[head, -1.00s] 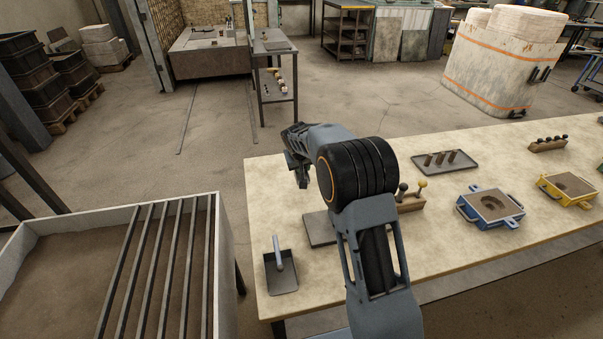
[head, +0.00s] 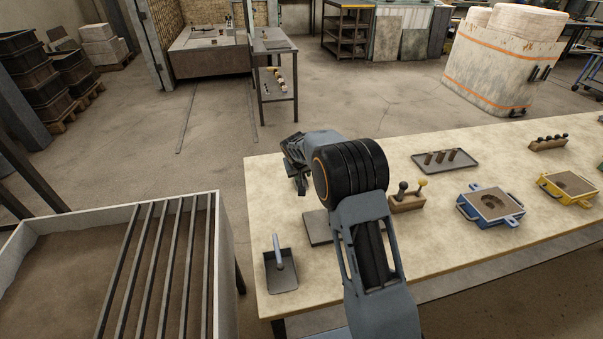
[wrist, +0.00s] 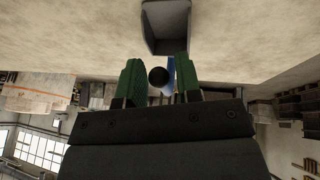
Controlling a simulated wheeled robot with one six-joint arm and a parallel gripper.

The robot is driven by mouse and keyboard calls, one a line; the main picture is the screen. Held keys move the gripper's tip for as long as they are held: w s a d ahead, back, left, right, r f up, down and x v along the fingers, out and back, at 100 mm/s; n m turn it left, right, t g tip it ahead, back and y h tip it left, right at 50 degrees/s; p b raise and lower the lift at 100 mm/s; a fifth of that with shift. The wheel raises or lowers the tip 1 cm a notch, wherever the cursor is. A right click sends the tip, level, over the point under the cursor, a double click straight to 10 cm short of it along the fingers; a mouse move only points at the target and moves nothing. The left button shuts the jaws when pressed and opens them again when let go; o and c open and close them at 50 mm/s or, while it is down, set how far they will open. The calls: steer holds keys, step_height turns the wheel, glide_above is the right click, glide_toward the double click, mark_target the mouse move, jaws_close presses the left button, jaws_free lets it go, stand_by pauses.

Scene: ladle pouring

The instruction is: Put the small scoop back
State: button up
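The grey scoop (head: 283,279) rests on the table near its left front corner, with its pale handle slanting up from the pan. My gripper (head: 298,182) is above the table, beyond the scoop in the head view and apart from it. In the wrist view the scoop's pan (wrist: 166,28) is at the top. My green fingers (wrist: 160,84) stand apart, with a dark round end, apparently of the handle, seen in the gap between them. Neither finger appears to close on it. The depth between the fingers and the handle is hard to judge.
A flat dark plate (head: 317,228) lies beside the scoop, partly behind my arm. A wooden block (head: 406,204) holds black and yellow knobbed tools. A tray (head: 445,161) and blue (head: 490,206) and yellow (head: 570,187) moulds are to the right. A barred sand bin (head: 228,270) stands left.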

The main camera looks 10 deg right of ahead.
steer(key=shift+o, duration=0.9)
steer(key=shift+r, duration=0.25)
steer(key=v, duration=1.1)
steer(key=s+d+r+y, duration=0.1)
steer(key=s+r, duration=0.1)
steer(key=s, duration=0.5)
steer(key=s+d+r, duration=0.1)
steer(key=s+r, duration=0.2)
steer(key=s, duration=0.3)
steer(key=s+f, duration=0.1)
steer(key=s, duration=0.7)
steer(key=s+f+g+y, duration=0.1)
steer(key=s+f, duration=0.1)
steer(key=s, duration=0.7)
steer(key=shift+s+f, duration=0.2)
steer(key=shift+f, duration=0.15)
steer(key=shift+a, duration=0.15)
